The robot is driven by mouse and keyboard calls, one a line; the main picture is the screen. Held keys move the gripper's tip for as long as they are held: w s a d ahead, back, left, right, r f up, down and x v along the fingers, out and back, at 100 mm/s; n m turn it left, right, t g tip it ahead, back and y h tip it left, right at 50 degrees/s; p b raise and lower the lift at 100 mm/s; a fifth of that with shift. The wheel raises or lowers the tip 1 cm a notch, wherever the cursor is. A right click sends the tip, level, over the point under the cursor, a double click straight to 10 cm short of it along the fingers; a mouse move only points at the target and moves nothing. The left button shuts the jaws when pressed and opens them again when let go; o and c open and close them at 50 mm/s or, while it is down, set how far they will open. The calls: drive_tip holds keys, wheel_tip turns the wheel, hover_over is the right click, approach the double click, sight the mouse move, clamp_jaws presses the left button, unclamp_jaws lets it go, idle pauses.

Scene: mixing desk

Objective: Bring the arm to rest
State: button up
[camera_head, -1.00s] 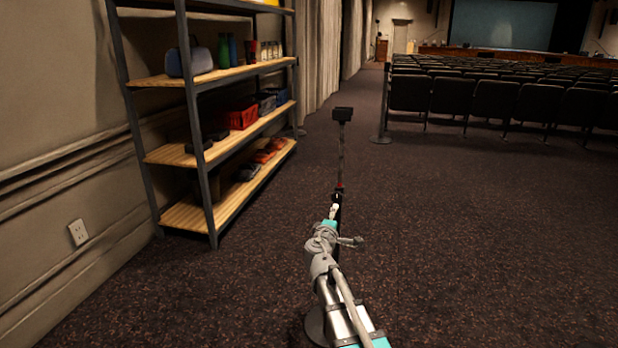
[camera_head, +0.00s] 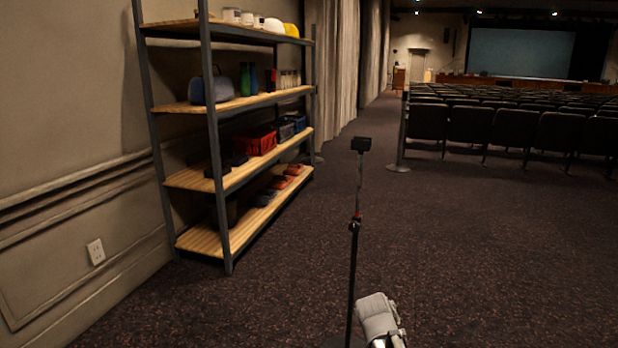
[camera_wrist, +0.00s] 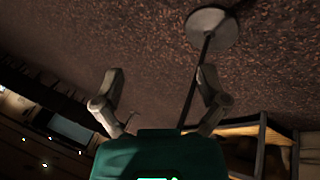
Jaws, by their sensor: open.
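In the wrist view my gripper (camera_wrist: 160,80) is open, its two grey fingers spread wide with nothing between the tips. The wrist view is upside down, with carpet at the top. In the head view only a grey part of my arm (camera_head: 380,318) shows at the bottom edge, right of the stand's pole. My gripper cannot be made out there.
A metal shelf (camera_head: 222,190) with wooden boards stands left by the wall. Seat rows (camera_head: 485,125) fill the right back. Carpet (camera_head: 490,260) at right is clear.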

drive_tip(key=s+a+m+g+y+p, duration=0.1)
drive_tip(key=s+a+g+y, duration=0.25)
drive_tip(key=s, duration=0.55)
wheel_tip(320, 180, up, 36)
drive_tip(key=p, duration=3.7)
drive_tip(key=shift+w+a+y, duration=0.3)
drive_tip(key=shift+a+y, duration=0.05)
drive_tip(key=shift+a, duration=0.05)
